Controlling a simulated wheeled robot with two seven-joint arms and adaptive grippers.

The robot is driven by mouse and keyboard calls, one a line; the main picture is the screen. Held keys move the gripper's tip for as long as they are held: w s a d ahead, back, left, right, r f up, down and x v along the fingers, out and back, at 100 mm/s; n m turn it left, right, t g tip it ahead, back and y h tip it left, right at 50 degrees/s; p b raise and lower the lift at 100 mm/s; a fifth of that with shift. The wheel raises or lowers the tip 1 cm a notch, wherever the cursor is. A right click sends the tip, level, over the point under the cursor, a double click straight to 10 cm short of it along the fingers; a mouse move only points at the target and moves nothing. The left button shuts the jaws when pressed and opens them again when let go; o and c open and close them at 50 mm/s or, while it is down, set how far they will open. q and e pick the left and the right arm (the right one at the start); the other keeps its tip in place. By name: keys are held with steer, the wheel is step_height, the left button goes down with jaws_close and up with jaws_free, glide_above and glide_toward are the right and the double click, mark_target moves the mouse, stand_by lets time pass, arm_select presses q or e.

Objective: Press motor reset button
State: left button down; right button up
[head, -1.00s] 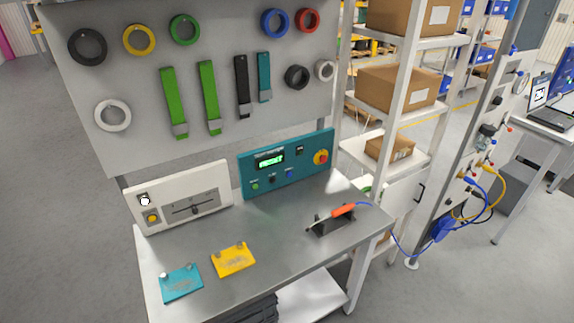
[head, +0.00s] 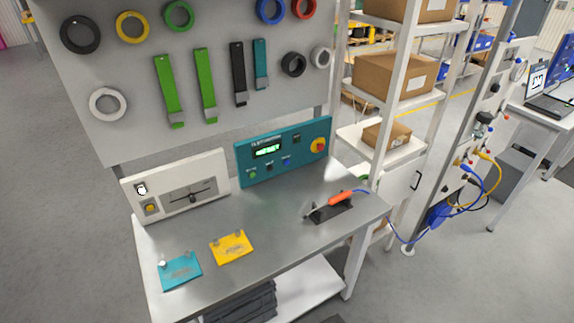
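A teal control panel (head: 284,151) stands at the back of the metal workbench (head: 270,215). It has a lit green display (head: 267,151), a red knob on a yellow base (head: 319,145), a green button (head: 253,175), a dark control (head: 270,167) and a blue button (head: 287,162). A white panel (head: 178,185) to its left has a slider (head: 192,198), a yellow button (head: 151,208) and a small dark-framed switch (head: 141,189). The labels are too small to read, so I cannot tell which is the motor reset button. Neither gripper is in view.
A teal plate (head: 180,270) and a yellow plate (head: 231,247) lie on the bench. An orange-handled tool (head: 340,199) rests in a dark holder at the right. A pegboard (head: 210,25) with tape rolls and straps rises behind. Shelves with boxes (head: 394,75) stand to the right.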

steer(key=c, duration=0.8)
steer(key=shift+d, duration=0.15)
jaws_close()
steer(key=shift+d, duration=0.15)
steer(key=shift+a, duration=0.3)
